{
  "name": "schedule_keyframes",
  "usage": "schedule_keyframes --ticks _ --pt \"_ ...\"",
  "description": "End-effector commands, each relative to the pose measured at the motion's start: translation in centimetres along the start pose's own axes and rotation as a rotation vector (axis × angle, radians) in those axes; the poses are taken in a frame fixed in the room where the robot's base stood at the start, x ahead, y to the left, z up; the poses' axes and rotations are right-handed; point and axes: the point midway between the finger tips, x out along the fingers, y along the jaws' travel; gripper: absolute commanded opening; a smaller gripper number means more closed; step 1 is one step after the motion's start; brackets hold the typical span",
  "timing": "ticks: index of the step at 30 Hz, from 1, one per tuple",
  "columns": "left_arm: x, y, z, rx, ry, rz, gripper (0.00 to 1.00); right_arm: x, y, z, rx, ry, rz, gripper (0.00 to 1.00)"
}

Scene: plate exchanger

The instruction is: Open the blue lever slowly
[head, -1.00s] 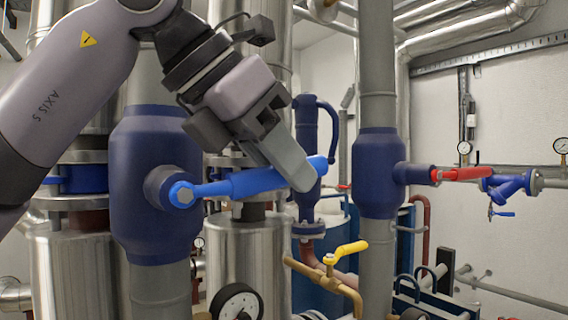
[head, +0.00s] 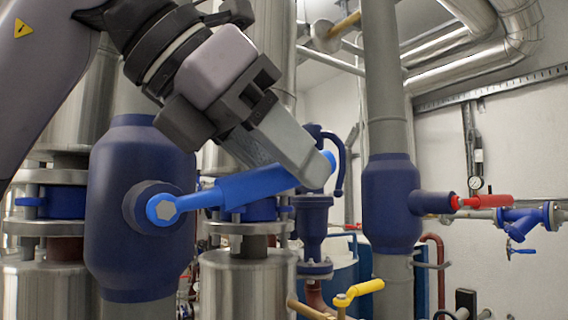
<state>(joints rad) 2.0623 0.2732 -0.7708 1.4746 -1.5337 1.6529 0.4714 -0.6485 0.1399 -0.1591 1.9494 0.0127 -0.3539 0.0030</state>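The blue lever (head: 240,189) runs from its hub (head: 163,208) on the dark blue valve body (head: 118,245) to the right and slightly up. My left gripper (head: 300,165) comes down from the upper left, with a grey finger lying across the front of the lever near its free end. The lever's tip shows just past the finger. The far side of the grip is hidden, so I cannot tell whether it is closed on the lever. My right gripper is not in view.
A second dark blue valve with a red lever (head: 482,201) stands to the right on a grey pipe (head: 385,80). A yellow lever (head: 360,291) is below centre. Steel cylinders and a dark blue pump-like fitting (head: 313,228) stand behind the blue lever.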

Motion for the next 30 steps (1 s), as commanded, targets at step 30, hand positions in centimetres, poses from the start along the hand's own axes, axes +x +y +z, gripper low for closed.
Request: schedule_keyframes --ticks 30 --pt "-7.1 0.0 -0.1 0.001 0.003 -0.001 0.44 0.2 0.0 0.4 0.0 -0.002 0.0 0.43"
